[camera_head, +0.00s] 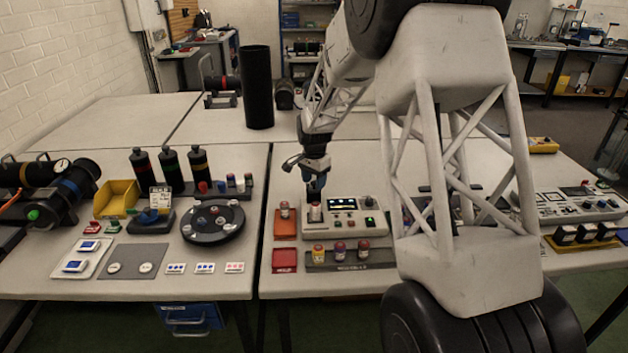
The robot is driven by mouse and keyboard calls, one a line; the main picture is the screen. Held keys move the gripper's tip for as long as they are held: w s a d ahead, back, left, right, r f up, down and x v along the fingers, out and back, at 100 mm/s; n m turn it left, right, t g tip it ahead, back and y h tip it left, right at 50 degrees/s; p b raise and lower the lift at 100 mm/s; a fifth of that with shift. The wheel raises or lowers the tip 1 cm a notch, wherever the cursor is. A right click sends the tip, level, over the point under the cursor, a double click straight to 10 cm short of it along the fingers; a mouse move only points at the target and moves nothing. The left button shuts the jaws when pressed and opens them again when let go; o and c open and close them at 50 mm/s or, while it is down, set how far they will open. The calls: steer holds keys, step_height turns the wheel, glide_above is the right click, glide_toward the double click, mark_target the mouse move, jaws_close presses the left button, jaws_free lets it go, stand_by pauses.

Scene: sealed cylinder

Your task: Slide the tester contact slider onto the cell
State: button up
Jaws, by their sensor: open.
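The tester (345,204) is a pale box with a lit display and a few buttons, standing near the front edge of the middle table. A small pale cell with a reddish top (315,213) stands at the tester's left end. My gripper (316,190) points down just above this cell and is open. Whether its fingertips touch anything is too small to tell. The contact slider cannot be made out clearly; it may be partly hidden by my gripper at the tester's left end.
Several cells stand in a dark rack (380,258) in front of the tester. A red tray (285,233) with a cell and another red tray (285,261) lie to the left. A tall black cylinder (257,88) stands behind.

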jaws_close()
steer(key=shift+s, duration=3.2)
jaws_free()
steer(key=shift+r, duration=0.15)
step_height(320, 180, up, 8)
steer(key=shift+f, duration=0.2)
